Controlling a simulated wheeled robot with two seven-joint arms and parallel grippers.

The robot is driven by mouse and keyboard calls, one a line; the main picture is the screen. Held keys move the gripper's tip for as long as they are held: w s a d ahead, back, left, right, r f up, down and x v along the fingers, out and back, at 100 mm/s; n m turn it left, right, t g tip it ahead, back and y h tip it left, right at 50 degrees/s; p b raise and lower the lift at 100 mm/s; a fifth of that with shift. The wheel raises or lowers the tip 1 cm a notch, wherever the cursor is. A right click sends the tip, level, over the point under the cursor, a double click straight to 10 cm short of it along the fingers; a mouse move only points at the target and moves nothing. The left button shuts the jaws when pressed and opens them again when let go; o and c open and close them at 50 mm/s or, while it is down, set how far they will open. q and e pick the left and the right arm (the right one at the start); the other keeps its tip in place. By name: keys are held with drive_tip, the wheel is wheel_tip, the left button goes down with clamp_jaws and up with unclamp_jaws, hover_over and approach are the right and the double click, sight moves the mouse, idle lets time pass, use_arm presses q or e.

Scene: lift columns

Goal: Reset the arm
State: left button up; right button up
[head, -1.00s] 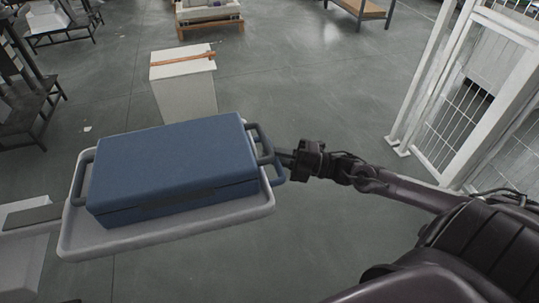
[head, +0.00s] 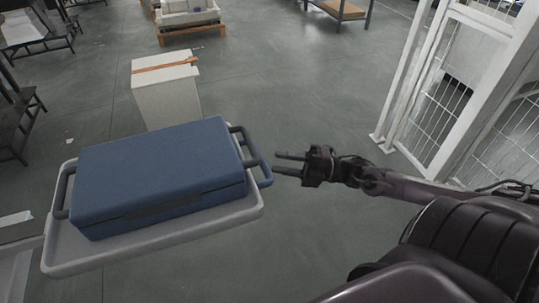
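My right gripper (head: 290,164) is in the middle of the head view, with its arm coming in from the right. Its two fingers are apart with nothing between them. A gap lies between the fingertips and the handle of a blue case (head: 160,170) to the left. The case has a handle at each end and sits on a light grey tray (head: 150,242). My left gripper is not in view.
A white box (head: 168,95) with a brown strip on top stands behind the tray. White wire fencing (head: 450,110) stands at the right. Dark benches are at the left edge. The grey floor (head: 290,85) between is clear.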

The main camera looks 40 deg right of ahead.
drive_tip(key=shift+s+d, duration=0.3)
drive_tip(key=shift+d, duration=0.1)
